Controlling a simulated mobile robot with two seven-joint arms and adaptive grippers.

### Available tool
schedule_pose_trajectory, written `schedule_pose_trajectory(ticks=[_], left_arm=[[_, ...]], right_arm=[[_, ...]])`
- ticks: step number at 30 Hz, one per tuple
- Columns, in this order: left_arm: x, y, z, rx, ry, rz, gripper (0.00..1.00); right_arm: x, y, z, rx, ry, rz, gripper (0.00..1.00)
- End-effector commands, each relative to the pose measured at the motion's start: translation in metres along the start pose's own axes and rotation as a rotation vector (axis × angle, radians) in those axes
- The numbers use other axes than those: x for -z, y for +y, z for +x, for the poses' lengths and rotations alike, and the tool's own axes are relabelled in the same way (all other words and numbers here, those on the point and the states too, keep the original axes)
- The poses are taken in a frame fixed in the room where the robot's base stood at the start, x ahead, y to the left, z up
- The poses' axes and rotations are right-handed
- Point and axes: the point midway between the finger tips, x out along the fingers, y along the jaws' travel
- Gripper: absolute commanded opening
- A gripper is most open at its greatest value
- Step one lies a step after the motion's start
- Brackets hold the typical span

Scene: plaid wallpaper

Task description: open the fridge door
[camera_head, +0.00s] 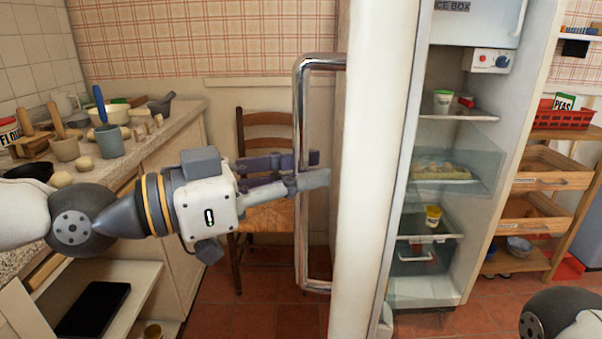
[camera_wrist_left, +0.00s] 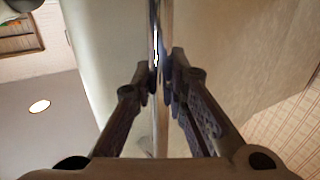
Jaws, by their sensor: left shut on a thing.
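The fridge door (camera_head: 371,150) is white and stands open, seen nearly edge-on in the head view, with the lit shelves of the fridge (camera_head: 450,130) showing to its right. A tall chrome handle (camera_head: 301,110) is on the door's left side. My left gripper (camera_head: 308,172) is shut around the vertical bar of the handle, at about its middle height. In the left wrist view the handle (camera_wrist_left: 160,110) runs between the two fingers (camera_wrist_left: 160,78). At the lower right of the head view is part of my right arm; its gripper is out of view.
A wooden chair (camera_head: 266,140) stands behind the handle. A counter (camera_head: 150,140) with pots and utensils is at the left. A wooden shelf rack with a red basket (camera_head: 564,117) stands at the right. Tiled floor (camera_head: 255,310) is clear below the door.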

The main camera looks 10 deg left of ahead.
Motion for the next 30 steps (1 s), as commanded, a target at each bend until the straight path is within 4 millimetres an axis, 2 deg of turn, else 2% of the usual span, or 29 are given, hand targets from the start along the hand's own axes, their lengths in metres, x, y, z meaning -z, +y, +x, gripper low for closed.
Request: schedule_pose_trajectory(ticks=[11, 12, 14, 23, 26, 30], left_arm=[[0.000, 0.001, 0.000, -0.001, -0.001, 0.000, 0.00], [0.000, 0.001, 0.000, -0.001, -0.001, 0.000, 0.23], [0.000, 0.000, 0.000, -0.001, -0.001, 0.000, 0.35], [0.001, 0.000, 0.000, 0.000, 0.000, 0.001, 0.35], [0.015, 0.000, 0.000, 0.000, 0.003, 0.004, 0.35], [0.051, 0.000, 0.000, 0.001, 0.004, 0.006, 0.35]], right_arm=[[0.000, 0.000, 0.000, 0.000, 0.000, 0.000, 0.00], [0.000, 0.000, 0.000, 0.000, 0.000, 0.000, 0.00], [0.000, 0.000, 0.000, 0.000, 0.000, 0.000, 0.00], [0.000, 0.000, 0.000, 0.000, 0.000, 0.000, 0.00], [0.000, 0.000, 0.000, 0.000, 0.000, 0.000, 0.00], [0.000, 0.000, 0.000, 0.000, 0.000, 0.000, 0.00]])
